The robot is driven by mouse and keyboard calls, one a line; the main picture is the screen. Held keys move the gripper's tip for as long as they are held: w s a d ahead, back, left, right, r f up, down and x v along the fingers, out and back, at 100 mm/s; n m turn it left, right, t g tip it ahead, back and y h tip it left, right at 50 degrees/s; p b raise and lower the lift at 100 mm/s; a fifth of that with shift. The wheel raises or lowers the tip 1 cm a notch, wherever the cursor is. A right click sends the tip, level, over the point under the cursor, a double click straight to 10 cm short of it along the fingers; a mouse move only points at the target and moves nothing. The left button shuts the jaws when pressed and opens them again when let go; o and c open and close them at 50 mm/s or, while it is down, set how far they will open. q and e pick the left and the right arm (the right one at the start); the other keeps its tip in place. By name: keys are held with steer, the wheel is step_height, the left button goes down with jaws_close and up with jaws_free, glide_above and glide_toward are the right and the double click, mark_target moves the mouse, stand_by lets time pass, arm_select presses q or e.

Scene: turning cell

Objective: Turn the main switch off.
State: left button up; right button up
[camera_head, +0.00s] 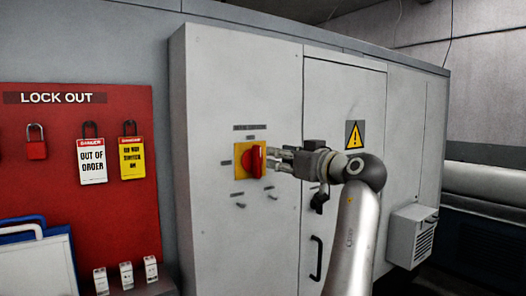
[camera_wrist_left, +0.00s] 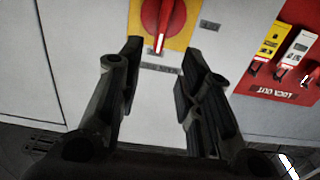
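The main switch is a red rotary knob (camera_head: 257,161) on a yellow plate (camera_head: 239,149), on the front of the grey cabinet. Its handle stands roughly upright in the head view. The knob (camera_wrist_left: 150,14) also shows at the top of the left wrist view, with a white line on its handle. My left gripper (camera_head: 279,156) is just right of the knob in the head view. In the left wrist view its fingers (camera_wrist_left: 163,62) are apart with nothing between them, and the knob lies beyond the tips. I cannot tell whether they touch it. My right gripper is not in view.
A red lock-out board (camera_head: 110,200) with a padlock (camera_head: 36,142) and tags (camera_head: 132,158) hangs on the left. The cabinet door has a black handle (camera_head: 316,258) and a yellow warning sign (camera_head: 355,135). Small black hooks sit under the switch. A grey box (camera_head: 411,236) juts out right.

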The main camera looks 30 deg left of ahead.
mark_target(260, 153)
arm_select(q)
steer(key=p+x, duration=0.3)
steer(key=x, duration=0.5)
steer(key=shift+w+a, duration=0.15)
steer(key=shift+a, duration=0.2)
steer(key=shift+w+a, duration=0.15)
steer(key=shift+a, duration=0.15)
steer(key=shift+c, duration=0.2)
jaws_close()
